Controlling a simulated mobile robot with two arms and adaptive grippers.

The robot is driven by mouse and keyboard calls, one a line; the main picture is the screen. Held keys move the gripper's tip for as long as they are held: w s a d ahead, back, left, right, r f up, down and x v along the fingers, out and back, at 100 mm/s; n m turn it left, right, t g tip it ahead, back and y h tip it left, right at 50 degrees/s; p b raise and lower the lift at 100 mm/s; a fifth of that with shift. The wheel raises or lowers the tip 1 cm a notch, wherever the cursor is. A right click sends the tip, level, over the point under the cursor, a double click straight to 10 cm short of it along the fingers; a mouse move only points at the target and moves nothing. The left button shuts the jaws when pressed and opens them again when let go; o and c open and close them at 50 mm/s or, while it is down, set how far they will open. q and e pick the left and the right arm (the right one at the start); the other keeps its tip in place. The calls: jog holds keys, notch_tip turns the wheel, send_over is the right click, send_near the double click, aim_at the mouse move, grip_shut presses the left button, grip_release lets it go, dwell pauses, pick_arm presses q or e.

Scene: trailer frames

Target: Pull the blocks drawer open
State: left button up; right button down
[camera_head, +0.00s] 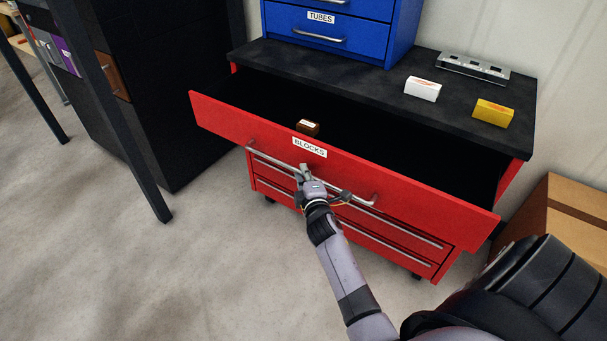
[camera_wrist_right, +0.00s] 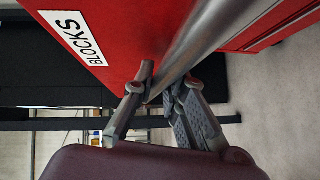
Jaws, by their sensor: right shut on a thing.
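The blocks drawer (camera_head: 400,190) is the red top drawer of a red cabinet, with a white label reading BLOCKS (camera_head: 309,148). It stands well open, and its dark inside shows. A small brown block with a white top (camera_head: 308,127) is inside, just behind the drawer front. My right gripper (camera_head: 304,172) is shut on the drawer's long metal handle (camera_head: 270,157), left of its middle. In the right wrist view the fingers (camera_wrist_right: 160,90) are around the handle bar (camera_wrist_right: 205,40), beside the label. My left gripper is not in view.
More red drawers (camera_head: 400,232) lie below the open one. On the black cabinet top (camera_head: 385,85) are a white box (camera_head: 423,88), a yellow box (camera_head: 493,113), a metal bracket (camera_head: 472,67) and a blue drawer unit (camera_head: 350,42). A cardboard box (camera_head: 560,215) stands at the right.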

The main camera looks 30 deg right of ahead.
jog(key=c, duration=2)
grip_release()
jog(key=o, duration=0.4)
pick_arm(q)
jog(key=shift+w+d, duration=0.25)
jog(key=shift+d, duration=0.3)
pick_arm(e)
jog(key=shift+s, duration=0.1)
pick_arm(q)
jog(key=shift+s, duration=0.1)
pick_arm(e)
jog(key=v, duration=1.2)
